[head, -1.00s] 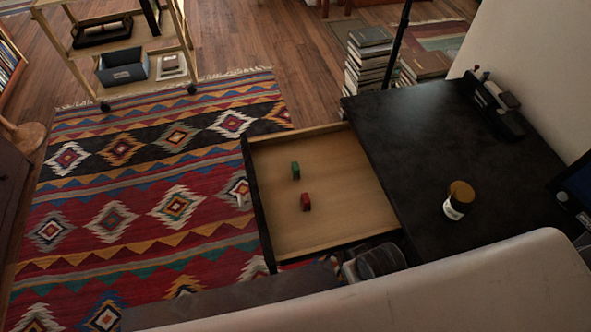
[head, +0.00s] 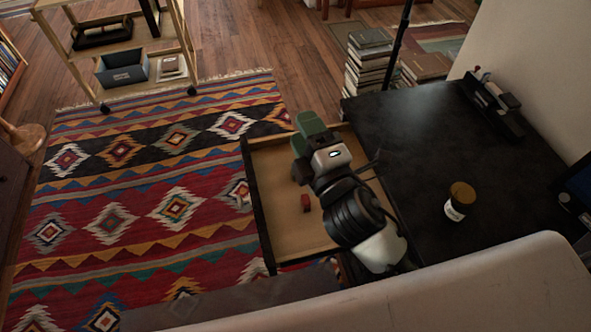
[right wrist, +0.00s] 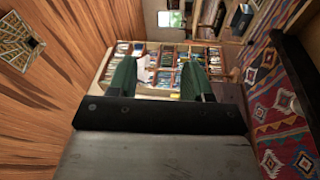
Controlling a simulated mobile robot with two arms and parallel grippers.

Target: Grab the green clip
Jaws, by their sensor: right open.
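My right gripper (head: 303,134) hangs over the open drawer (head: 262,215), its two green fingers spread apart. It is open and empty; the right wrist view also shows both fingers (right wrist: 158,80) apart with nothing between them. The green clip does not show clearly in any current view; the gripper covers the part of the drawer where it lay. My left gripper is not in view.
The dark desk (head: 420,130) stands right of the drawer, with a jar (head: 459,201) and an organizer (head: 493,108) on it. A patterned rug (head: 130,200) covers the floor at left. A wooden cart (head: 140,86) and book stacks (head: 369,70) stand behind.

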